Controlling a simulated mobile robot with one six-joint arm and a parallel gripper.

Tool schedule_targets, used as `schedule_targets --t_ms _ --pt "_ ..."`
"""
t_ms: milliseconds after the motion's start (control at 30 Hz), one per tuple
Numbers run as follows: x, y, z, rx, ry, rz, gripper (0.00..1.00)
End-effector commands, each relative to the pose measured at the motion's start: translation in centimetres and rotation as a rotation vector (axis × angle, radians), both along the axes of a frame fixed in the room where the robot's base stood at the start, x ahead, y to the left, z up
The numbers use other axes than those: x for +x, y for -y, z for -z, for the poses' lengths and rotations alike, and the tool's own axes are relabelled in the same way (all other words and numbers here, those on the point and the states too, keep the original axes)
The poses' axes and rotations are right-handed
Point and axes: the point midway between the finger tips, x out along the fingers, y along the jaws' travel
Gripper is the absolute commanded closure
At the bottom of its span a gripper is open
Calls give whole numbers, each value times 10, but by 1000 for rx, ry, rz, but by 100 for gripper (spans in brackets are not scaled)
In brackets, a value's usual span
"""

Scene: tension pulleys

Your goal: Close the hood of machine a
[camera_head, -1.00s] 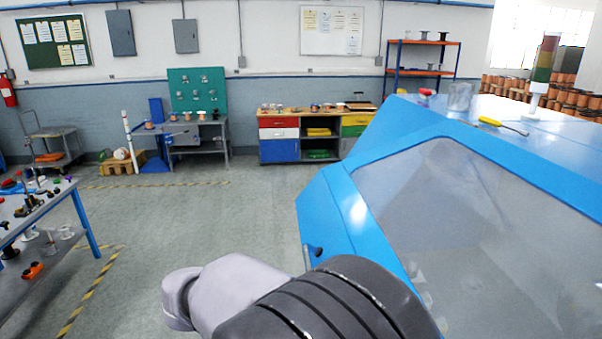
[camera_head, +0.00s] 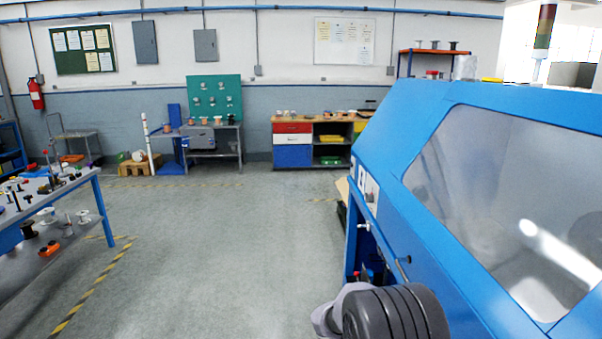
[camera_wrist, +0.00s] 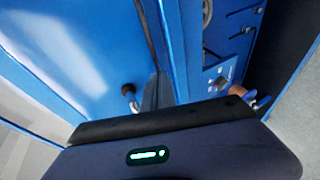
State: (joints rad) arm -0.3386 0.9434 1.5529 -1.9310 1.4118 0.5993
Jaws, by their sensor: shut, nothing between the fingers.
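Machine a is the big blue machine (camera_head: 375,190) on the right in the head view. Its hood (camera_head: 425,120) is a blue frame around a large clear window (camera_head: 510,190). A small dark handle (camera_head: 403,266) sits on the hood's lower left edge; in the wrist view a dark handle (camera_wrist: 130,93) stands out from a glossy blue panel. I cannot tell how far the hood is open. My gripper (camera_wrist: 165,130) shows as a dark body with a green light, close to the blue panel; it is shut and empty. Its fingertips are not clear.
A control panel with switches (camera_head: 368,190) is on the machine's near left side. A workbench (camera_head: 75,185) with small parts stands at the left. A drawer cabinet (camera_head: 293,155) and a desk (camera_head: 215,132) stand at the back wall. The floor between is clear.

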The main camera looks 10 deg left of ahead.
Motion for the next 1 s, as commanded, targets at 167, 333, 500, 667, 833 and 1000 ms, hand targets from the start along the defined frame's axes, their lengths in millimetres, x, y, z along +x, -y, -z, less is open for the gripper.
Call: schedule_targets --t_ms 167,333,500,667,833,1000 --pt "7 19 14 0 1 0 100" --pt "10 28 18 0 0 1 100" --pt "10 31 19 1 -2 5 100" --pt "9 32 19 0 -3 6 100" --pt "9 31 20 0 -4 6 100" --pt "8 13 19 -4 3 3 100"
